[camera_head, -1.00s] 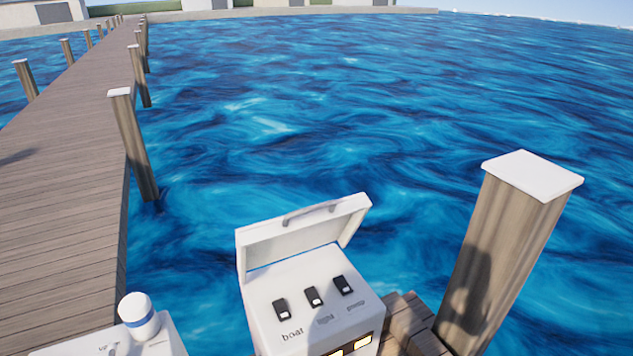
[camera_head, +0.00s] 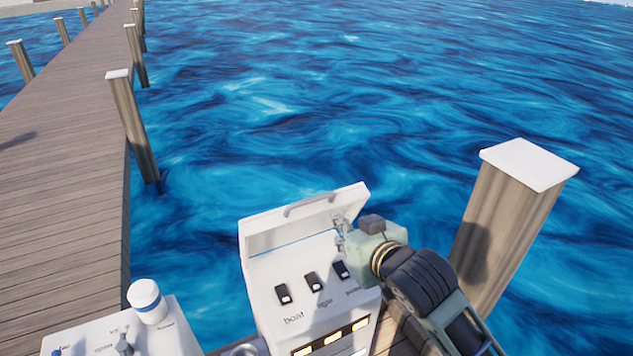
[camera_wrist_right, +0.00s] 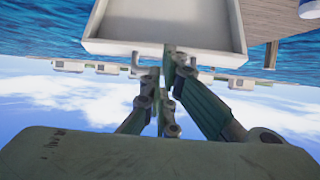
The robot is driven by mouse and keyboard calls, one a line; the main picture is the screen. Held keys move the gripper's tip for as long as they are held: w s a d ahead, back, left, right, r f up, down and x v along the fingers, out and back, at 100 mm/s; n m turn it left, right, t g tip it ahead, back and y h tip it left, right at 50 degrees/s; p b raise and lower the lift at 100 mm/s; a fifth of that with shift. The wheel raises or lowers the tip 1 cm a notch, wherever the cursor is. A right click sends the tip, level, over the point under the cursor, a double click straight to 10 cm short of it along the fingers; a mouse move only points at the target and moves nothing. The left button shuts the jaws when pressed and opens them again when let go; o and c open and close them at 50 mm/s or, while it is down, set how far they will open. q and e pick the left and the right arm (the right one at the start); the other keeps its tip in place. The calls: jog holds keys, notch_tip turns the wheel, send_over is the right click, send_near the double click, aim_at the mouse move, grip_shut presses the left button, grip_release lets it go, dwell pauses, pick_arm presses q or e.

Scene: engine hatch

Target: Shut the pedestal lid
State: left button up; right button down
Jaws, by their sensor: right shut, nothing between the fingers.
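The pedestal (camera_head: 262,312) is a white box with several black switches on its sloped top and the word "boat" below them. Its white lid (camera_head: 290,222) stands open at the back, with a grey handle (camera_head: 309,203) on its upper edge. My right gripper (camera_head: 341,228) is shut and empty at the right end of the lid, over the panel. Whether it touches the lid is unclear. In the right wrist view the lid's hollow inner side (camera_wrist_right: 165,25) fills the top, with the gripper fingers (camera_wrist_right: 168,75) close to its edge. My left gripper is not in view.
A second white pedestal (camera_head: 165,335) with a blue-banded white cap (camera_head: 147,300) stands at lower left. A thick wooden post (camera_head: 505,225) with a white top rises to the right of my right arm. Water lies behind; a wooden pier (camera_head: 65,180) runs along the left.

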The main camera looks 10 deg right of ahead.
jog(key=w+a+r+t+y, duration=0.1)
jog(key=w+r+t, duration=0.1)
jog(key=w+r, duration=0.45)
jog(key=p, duration=0.6)
send_over(316, 199)
jog(key=shift+w+a+f+n, duration=0.1)
jog(key=shift+w+f+n, duration=0.25)
jog(key=shift+f, duration=0.5)
jog(key=shift+s+d+f, duration=0.2)
jog(key=shift+s+f, duration=0.2)
jog(key=shift+f, duration=0.25)
jog(key=shift+f, duration=0.1)
